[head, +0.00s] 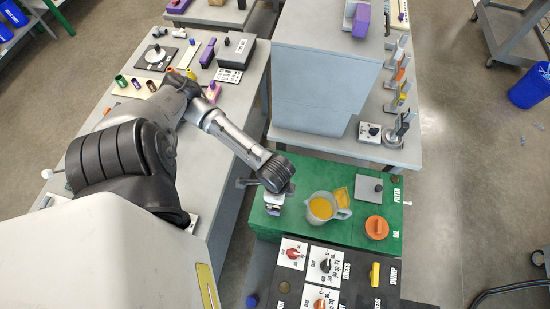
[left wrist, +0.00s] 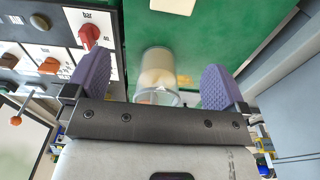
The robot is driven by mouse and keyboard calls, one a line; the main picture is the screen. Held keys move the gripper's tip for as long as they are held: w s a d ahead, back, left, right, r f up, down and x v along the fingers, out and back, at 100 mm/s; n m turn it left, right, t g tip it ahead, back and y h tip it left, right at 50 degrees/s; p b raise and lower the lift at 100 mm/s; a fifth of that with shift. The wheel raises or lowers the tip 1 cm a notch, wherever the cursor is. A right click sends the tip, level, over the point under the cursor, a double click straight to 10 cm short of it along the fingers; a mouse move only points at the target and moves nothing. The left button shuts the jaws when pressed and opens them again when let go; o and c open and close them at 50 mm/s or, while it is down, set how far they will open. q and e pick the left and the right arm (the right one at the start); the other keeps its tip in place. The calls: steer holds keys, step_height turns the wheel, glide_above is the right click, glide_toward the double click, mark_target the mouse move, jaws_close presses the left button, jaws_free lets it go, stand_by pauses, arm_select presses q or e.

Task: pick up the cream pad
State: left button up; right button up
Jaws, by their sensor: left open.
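The cream pad (left wrist: 173,5) is a flat pale rectangle lying on the green top (left wrist: 210,25), at the top edge of the left wrist view and partly cut off. I cannot pick it out in the head view, where my left arm may cover it. My left gripper (head: 274,205) is over the left part of the green top. In the left wrist view its purple fingers (left wrist: 156,82) are spread, with nothing clasped. The pad lies beyond the fingertips, apart from them. My right gripper is not in view.
A pale, clear-rimmed cylindrical container (left wrist: 158,68) shows between the fingers in the left wrist view. A jug of orange liquid (head: 321,208), yellow pad (head: 342,196) and orange cap (head: 377,227) are to the gripper's right. A knob panel (head: 325,265) is in front; a grey-blue housing (head: 325,80) stands behind.

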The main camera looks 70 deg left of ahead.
arm_select(q)
steer(key=f, duration=0.3)
steer(key=a+f+b, duration=0.1)
steer(key=f, duration=0.1)
steer(key=a+f, duration=0.1)
steer(key=f, duration=0.2)
steer(key=shift+s+a+f+b, duration=0.1)
steer(key=shift+s+f+b, duration=0.15)
steer(key=shift+f+b, duration=0.05)
steer(key=shift+f, duration=0.9)
step_height(320, 180, down, 4)
steer(key=shift+f+b, duration=0.1)
steer(key=shift+b, duration=0.25)
steer(key=shift+f, duration=0.25)
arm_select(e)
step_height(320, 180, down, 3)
arm_select(q)
steer(key=shift+c, duration=0.4)
steer(key=c, duration=0.8)
steer(key=shift+c, duration=0.2)
